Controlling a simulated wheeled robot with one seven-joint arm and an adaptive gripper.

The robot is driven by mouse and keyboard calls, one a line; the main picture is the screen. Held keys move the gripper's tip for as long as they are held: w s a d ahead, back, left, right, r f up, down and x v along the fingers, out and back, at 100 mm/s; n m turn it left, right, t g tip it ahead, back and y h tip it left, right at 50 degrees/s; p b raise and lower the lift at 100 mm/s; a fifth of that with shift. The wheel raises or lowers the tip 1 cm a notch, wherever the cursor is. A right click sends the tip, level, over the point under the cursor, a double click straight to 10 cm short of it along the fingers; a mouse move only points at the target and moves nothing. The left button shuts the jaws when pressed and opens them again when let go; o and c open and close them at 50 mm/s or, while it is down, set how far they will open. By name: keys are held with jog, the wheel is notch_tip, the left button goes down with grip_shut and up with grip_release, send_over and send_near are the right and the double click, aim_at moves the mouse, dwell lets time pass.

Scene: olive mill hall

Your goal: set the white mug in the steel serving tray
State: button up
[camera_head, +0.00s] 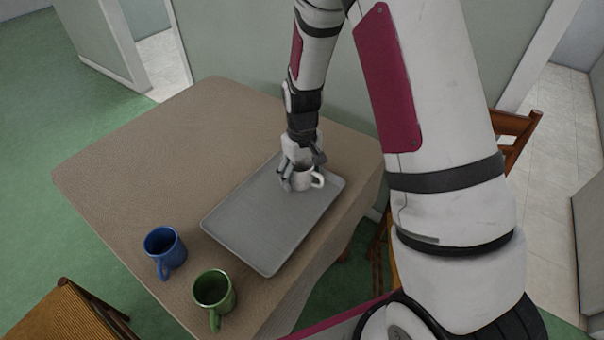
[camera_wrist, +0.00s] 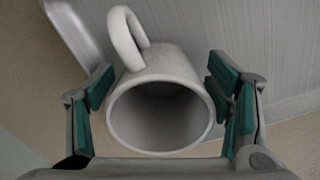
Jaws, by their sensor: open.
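The white mug (camera_head: 304,180) is at the far end of the grey steel serving tray (camera_head: 263,225), apparently upright on its floor, with its handle to the right in the head view. My gripper (camera_head: 301,177) reaches down around the mug from above. In the wrist view the mug (camera_wrist: 160,105) sits between the two open fingers of my gripper (camera_wrist: 165,100), its mouth facing the camera and its handle at the upper left. A gap shows beside the mug at the right finger; the left finger is close to its wall. The mug's base is hidden.
A blue mug (camera_head: 163,251) and a green mug (camera_head: 214,292) stand on the cloth-covered table (camera_head: 150,160) near its front edge, left of the tray. A wooden chair (camera_head: 62,315) stands at the lower left, another (camera_head: 515,130) at the right. The table's left half is clear.

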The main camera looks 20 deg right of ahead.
notch_tip(320, 180, up, 13)
jog(key=s+r+m+t, duration=0.1)
jog(key=s+r, duration=1.1)
jog(key=r, duration=0.1)
jog(key=s+r+m+t, duration=0.1)
jog(key=s+r, duration=0.2)
jog(key=s, duration=1.4)
jog(key=shift+a+t+p, duration=0.25)
jog(key=shift+t+p, duration=0.15)
jog(key=shift+p, duration=0.05)
jog(key=shift+r, duration=0.1)
notch_tip(320, 180, up, 6)
jog(key=t+p, duration=0.1)
jog(key=p, duration=0.4)
jog(key=shift+r, duration=0.25)
